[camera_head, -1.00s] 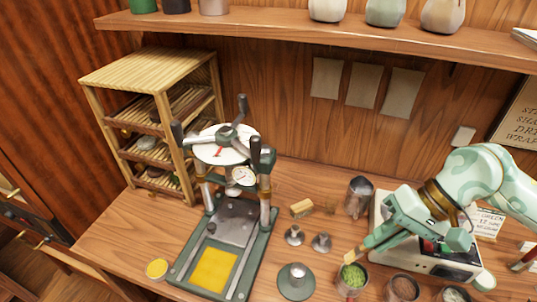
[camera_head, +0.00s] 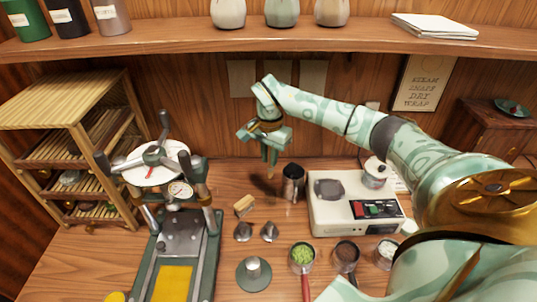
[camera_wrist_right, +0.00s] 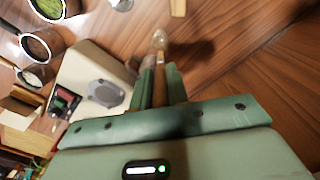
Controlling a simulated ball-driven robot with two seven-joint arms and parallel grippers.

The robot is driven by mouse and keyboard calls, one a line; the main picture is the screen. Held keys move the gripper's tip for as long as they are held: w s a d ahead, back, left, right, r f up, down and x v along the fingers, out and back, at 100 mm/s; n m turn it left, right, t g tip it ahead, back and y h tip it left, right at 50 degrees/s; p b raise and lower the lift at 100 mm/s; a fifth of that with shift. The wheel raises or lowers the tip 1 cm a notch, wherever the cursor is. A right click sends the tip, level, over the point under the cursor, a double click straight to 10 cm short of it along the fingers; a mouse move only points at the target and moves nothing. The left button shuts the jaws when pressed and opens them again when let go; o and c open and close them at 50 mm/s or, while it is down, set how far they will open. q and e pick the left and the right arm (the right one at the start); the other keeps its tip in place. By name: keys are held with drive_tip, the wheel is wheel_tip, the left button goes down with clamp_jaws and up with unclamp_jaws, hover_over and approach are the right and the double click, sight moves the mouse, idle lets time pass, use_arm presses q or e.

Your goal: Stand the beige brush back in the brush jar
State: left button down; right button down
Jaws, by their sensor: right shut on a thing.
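My right gripper (camera_head: 269,148) is shut on the brush (camera_head: 271,171), which hangs down above the table. In the right wrist view the brush's brown handle (camera_wrist_right: 160,88) runs between the fingers, with a pale rounded end (camera_wrist_right: 160,42) beyond them. A dark metal jar (camera_head: 292,184), which looks like the brush jar, stands upright just right of the brush in the head view. The brush is outside the jar; their exact depth gap is hard to tell. My left gripper is not in view.
A pale block (camera_head: 243,206) and two small metal pieces (camera_head: 243,232) lie in front. A green-filled cup (camera_head: 302,257) and other cups stand nearer. The press (camera_head: 180,235) is at left, under the shelf (camera_head: 180,40).

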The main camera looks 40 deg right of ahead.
sight(270, 168)
drive_tip(key=shift+f+b, duration=2.5)
drive_tip(key=shift+f, duration=0.3)
drive_tip(key=shift+f+b, duration=0.4)
drive_tip(key=shift+f, duration=1)
drive_tip(key=shift+s+p, duration=0.1)
drive_tip(key=shift+p, duration=0.25)
drive_tip(key=shift+f+b, duration=0.55)
drive_tip(key=shift+f, duration=0.95)
drive_tip(key=c, duration=1.3)
unclamp_jaws()
